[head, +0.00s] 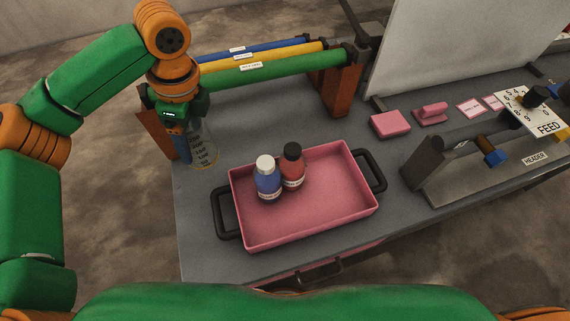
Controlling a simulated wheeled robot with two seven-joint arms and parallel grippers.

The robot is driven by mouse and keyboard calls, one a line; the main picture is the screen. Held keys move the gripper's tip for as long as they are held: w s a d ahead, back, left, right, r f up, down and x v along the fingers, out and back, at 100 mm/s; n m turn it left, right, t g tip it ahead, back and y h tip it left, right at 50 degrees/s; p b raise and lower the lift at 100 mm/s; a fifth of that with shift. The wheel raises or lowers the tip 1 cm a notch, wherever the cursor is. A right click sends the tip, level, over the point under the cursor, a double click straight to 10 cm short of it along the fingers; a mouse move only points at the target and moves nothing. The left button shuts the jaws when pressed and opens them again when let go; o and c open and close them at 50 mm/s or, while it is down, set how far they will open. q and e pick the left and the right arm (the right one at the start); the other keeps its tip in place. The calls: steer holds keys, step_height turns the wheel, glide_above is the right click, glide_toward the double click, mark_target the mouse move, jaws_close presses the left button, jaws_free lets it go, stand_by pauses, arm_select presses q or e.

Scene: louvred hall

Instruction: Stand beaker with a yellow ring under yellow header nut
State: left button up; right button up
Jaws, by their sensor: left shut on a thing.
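The clear beaker (203,150) stands upright at the left end of the grey bench, with dark graduation marks and a thin yellow ring low on it. My left gripper (189,122) is above it at its rim and shut on it; the fingertips are partly hidden. The header (430,158), a dark bar on a stand, is at the right, near a "HEADER" label (535,159). A blue nut (496,157) hangs from it. My right gripper is out of view.
A pink tray (355,215) with black handles holds a blue bottle (268,184) and a red bottle (293,172). Behind, a rack carries blue, yellow and green pipes (290,62). Pink blocks (390,123) and a white panel (455,45) stand further right.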

mark_target(197, 157)
arm_select(q)
steer(key=shift+w+f, duration=0.1)
steer(key=shift+w, duration=0.1)
steer(key=f, duration=0.1)
steer(key=s+f, duration=0.1)
steer(key=f, duration=0.2)
steer(key=shift+s+f+p, duration=0.35)
steer(key=f, duration=0.4)
steer(key=shift+w+f, duration=0.25)
steer(key=shift+f, duration=0.1)
steer(key=shift+w+f, duration=0.1)
steer(key=shift+f, duration=0.1)
steer(key=o, duration=1.3)
steer(key=shift+c, duration=0.2)
